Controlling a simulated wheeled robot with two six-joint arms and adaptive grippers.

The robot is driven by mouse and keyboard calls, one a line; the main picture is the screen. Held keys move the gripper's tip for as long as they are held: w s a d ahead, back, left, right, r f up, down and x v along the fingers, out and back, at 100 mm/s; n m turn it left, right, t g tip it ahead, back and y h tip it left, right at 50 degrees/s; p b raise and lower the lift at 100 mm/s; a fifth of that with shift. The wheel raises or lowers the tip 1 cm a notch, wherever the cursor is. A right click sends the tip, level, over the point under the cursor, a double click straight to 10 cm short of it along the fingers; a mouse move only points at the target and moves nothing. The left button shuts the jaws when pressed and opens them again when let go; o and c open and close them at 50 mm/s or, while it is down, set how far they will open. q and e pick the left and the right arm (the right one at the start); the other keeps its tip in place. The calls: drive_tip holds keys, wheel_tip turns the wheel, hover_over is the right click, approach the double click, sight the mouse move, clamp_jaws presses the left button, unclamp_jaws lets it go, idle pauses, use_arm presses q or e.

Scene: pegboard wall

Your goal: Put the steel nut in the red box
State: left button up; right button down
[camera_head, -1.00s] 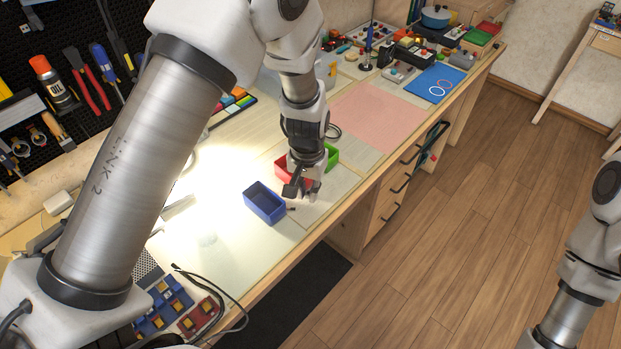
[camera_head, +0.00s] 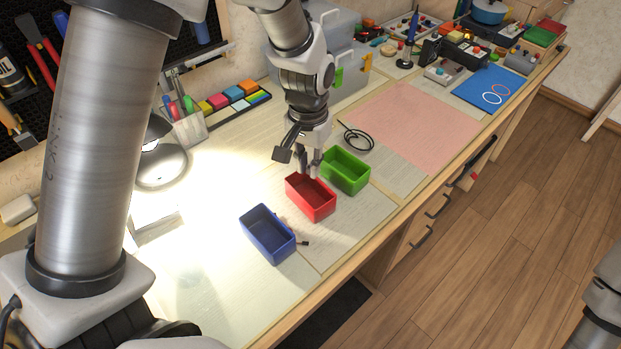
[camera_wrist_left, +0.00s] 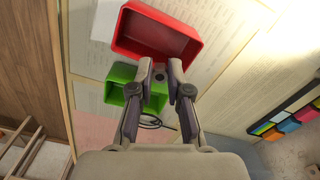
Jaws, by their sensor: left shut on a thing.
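The red box (camera_head: 323,207) is an open tray on the bench, between the blue and green boxes. My left gripper (camera_head: 309,170) points down just above the red box's back edge in the head view. In the left wrist view, the red box (camera_wrist_left: 155,35) lies beyond the fingertips of my left gripper (camera_wrist_left: 160,68). The fingers are nearly closed on a small grey piece, the steel nut (camera_wrist_left: 160,76), seen only in part. In the head view the nut is hidden by the fingers. My right gripper is out of view.
The blue box (camera_head: 267,235) stands in front of the red one, with a small dark piece (camera_head: 304,242) beside it. The green box (camera_head: 346,171) stands behind, near a coiled black cable (camera_head: 357,138). A pink mat (camera_head: 420,125) lies clear beyond.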

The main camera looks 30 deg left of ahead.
sight(309, 202)
use_arm(q)
drive_tip(key=f, duration=0.8)
drive_tip(key=shift+s+d+f, duration=0.15)
drive_tip(key=shift+s+f, duration=0.25)
drive_tip(key=shift+d+r, duration=0.1)
drive_tip(key=shift+s, duration=0.1)
drive_tip(key=o, duration=0.5)
drive_tip(key=shift+f, duration=0.2)
drive_tip(key=shift+r, duration=0.1)
wheel_tip(309, 202, up, 12)
drive_tip(key=shift+r, duration=0.15)
